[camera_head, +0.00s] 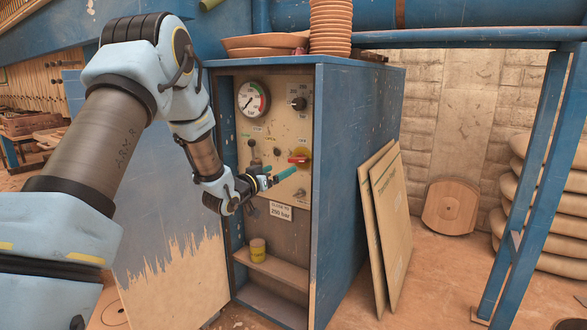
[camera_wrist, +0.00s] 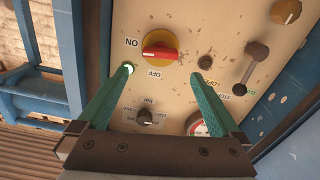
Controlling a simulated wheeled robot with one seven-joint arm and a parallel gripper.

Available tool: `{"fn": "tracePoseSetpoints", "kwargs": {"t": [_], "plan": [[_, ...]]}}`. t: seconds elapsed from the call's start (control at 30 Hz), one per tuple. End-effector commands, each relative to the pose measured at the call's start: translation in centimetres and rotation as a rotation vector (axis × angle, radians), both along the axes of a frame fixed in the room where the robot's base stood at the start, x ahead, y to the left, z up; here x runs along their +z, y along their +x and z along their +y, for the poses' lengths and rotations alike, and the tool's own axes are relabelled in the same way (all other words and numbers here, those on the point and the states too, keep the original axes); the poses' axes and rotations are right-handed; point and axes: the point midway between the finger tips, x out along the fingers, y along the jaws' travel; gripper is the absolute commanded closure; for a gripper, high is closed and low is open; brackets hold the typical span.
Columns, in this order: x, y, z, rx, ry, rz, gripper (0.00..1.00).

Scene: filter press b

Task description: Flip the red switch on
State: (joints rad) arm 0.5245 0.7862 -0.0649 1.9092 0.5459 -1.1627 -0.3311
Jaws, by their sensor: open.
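The red switch (camera_head: 298,159) is a red handle on a round yellow base, on the cream control panel inside the blue cabinet. In the wrist view the red switch (camera_wrist: 159,53) lies nearly level, its left end by the upside-down ON label (camera_wrist: 132,43). The OFF label (camera_wrist: 155,75) is below it. My gripper (camera_head: 287,173) is open in front of the panel, just below the switch in the head view. In the wrist view my gripper (camera_wrist: 162,72) has its green fingers spread, tips below the switch on either side, with nothing between them. Contact cannot be told.
A small lamp (camera_wrist: 130,68) glows beside the left fingertip. A grey lever (camera_wrist: 257,62), a black knob (camera_wrist: 145,116) and a gauge (camera_head: 252,99) share the panel. A yellow cup (camera_head: 257,250) stands on the shelf below. Boards (camera_head: 385,225) lean outside the cabinet.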

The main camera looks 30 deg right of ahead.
Motion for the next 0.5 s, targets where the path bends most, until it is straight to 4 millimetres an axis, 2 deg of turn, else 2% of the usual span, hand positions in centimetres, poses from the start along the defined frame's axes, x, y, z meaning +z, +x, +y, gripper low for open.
{"fn": "tracePoseSetpoints", "kwargs": {"t": [0.3,0.5], "plan": [[0.1,2.8,-5.1,0.0,0.001,0.0,0.0],[0.1,4.1,-7.5,0.002,0.002,0.001,0.0]]}}
